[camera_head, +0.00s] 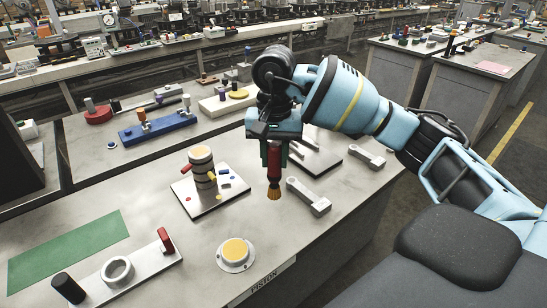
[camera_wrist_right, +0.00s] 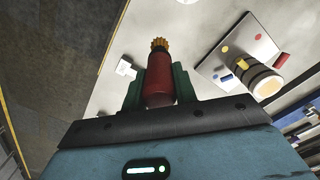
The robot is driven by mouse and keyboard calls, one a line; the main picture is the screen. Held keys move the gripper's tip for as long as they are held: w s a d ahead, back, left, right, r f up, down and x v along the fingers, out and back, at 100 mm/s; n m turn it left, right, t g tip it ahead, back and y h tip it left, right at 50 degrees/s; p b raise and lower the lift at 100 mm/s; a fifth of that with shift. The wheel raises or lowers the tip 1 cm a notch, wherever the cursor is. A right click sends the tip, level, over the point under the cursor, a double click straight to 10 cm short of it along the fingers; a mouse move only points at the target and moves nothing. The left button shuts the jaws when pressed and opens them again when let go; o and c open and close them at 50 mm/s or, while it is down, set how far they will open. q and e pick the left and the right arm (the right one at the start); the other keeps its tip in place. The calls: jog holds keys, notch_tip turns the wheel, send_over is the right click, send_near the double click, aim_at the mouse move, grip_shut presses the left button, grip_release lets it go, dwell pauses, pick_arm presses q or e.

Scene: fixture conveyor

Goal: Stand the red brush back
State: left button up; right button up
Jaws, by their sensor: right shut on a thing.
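The red brush (camera_head: 274,170) has a red handle and yellow-tan bristles. My right gripper (camera_head: 274,150) is shut on its handle and holds it upright, bristles down, above the table near a grey connecting rod. In the right wrist view the brush (camera_wrist_right: 160,80) sits between the green fingers of the gripper (camera_wrist_right: 160,90), bristles pointing away from the camera. Whether the bristles touch the table is hard to tell. My left gripper is in neither view.
The grey rod (camera_head: 308,196) lies just right of the brush. A white plate (camera_head: 205,207) with a banded piston stands to the left. A round yellow-topped part (camera_head: 236,253) lies in front. A green mat (camera_head: 68,250) and a fixture bar (camera_head: 122,277) are at the left.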

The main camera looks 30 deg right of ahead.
aim_at(274, 192)
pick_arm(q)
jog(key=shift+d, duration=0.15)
pick_arm(e)
jog(key=shift+f, duration=0.1)
